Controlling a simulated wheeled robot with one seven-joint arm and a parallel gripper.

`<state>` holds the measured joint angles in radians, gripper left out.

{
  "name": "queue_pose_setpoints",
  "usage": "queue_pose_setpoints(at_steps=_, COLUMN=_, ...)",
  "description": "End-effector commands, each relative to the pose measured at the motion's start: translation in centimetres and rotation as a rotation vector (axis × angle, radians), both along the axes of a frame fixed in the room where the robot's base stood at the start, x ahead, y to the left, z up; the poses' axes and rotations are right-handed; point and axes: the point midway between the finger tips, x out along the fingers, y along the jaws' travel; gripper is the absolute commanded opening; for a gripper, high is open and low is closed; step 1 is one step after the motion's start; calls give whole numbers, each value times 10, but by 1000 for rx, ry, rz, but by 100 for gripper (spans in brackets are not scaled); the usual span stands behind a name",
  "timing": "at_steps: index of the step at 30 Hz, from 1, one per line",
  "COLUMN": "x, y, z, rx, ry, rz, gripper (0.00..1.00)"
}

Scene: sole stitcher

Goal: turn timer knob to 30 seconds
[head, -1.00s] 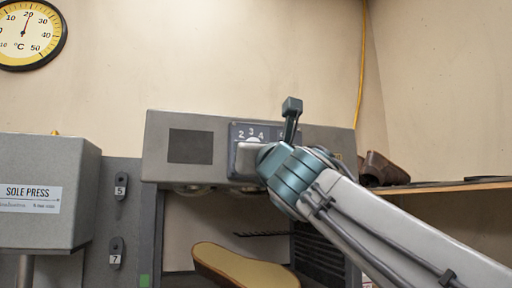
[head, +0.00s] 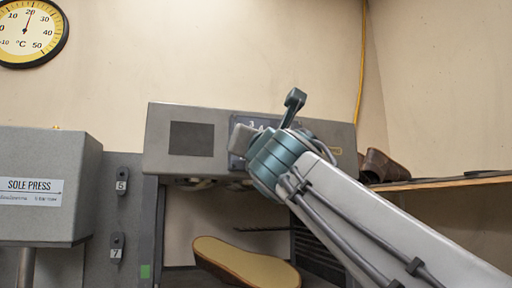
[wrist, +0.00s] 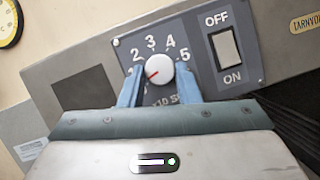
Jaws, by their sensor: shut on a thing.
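The timer knob (wrist: 159,69) is a round white knob with a red pointer line, on a grey dial panel (wrist: 122,45) marked 2, 3, 4, 5 and a partly hidden "x10 S". Its red line points to the lower left, below the 2, away from the 3. In the wrist view, my gripper (wrist: 159,84) has one blue finger on each side of the knob and is shut on it. In the head view, my gripper (head: 241,139) is at the machine's front panel; my wrist hides the knob and most of the dial there.
Right of the dial is an OFF/ON rocker switch (wrist: 225,48). The grey stitcher housing (head: 165,150) surrounds the panel. A tan sole (head: 240,262) is below, the sole press (head: 45,215) at left, and a shelf (head: 445,182) with a brown shoe (head: 385,166) at right.

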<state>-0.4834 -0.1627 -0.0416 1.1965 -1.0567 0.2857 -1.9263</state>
Motion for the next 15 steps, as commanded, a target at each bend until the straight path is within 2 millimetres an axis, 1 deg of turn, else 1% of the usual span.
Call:
queue_pose_setpoints(at_steps=1, x=1, y=1, z=-3, rx=41, ry=12, rz=-2, gripper=7)
queue_pose_setpoints(at_steps=15, x=-1, y=5, z=4, rx=473, ry=137, rz=-1, gripper=7)
